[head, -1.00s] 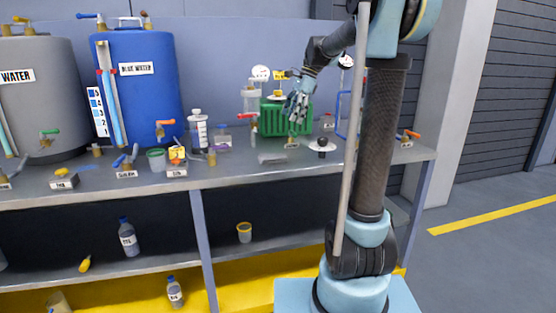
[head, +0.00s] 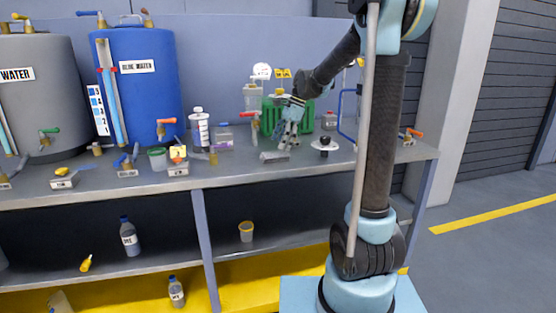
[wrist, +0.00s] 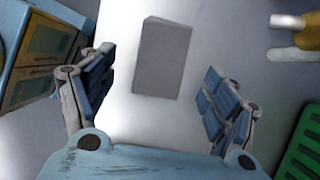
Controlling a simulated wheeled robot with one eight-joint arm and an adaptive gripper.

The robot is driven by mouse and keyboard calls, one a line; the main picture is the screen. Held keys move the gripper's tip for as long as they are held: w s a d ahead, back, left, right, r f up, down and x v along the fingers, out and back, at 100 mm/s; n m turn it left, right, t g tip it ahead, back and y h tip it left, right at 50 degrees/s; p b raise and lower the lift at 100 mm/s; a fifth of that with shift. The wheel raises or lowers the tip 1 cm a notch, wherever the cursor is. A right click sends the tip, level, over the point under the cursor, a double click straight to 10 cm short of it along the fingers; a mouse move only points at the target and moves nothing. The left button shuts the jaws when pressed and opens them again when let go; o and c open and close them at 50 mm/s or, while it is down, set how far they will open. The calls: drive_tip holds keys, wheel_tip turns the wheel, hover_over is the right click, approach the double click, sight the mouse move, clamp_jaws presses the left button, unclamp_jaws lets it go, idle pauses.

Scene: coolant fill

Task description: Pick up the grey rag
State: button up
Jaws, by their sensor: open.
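The grey rag (head: 273,156) lies flat on the bench top near its front edge, left of the black-knobbed white disc. In the wrist view the rag (wrist: 160,58) is a plain grey rectangle lying ahead of and between the spread fingers. My gripper (head: 288,142) is low over the bench, just right of and behind the rag in the head view. In the wrist view my gripper (wrist: 157,80) is open and empty, with a finger on each side of the rag's line. I cannot tell its exact height above the bench.
A green crate (head: 297,117) stands behind my gripper. A valve with a red handle (head: 249,115) stands left of it. The white disc with a black knob (head: 324,145) is to the right. Blue and grey tanks stand on the left. The bench around the rag is mostly clear.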

sight(275, 154)
drive_tip(key=x, duration=0.3)
drive_tip(key=shift+w+a+f, duration=0.25)
drive_tip(key=shift+w+f, duration=0.1)
drive_tip(key=shift+x, duration=0.75)
drive_tip(key=c, duration=1.2)
drive_tip(key=shift+r, duration=0.1)
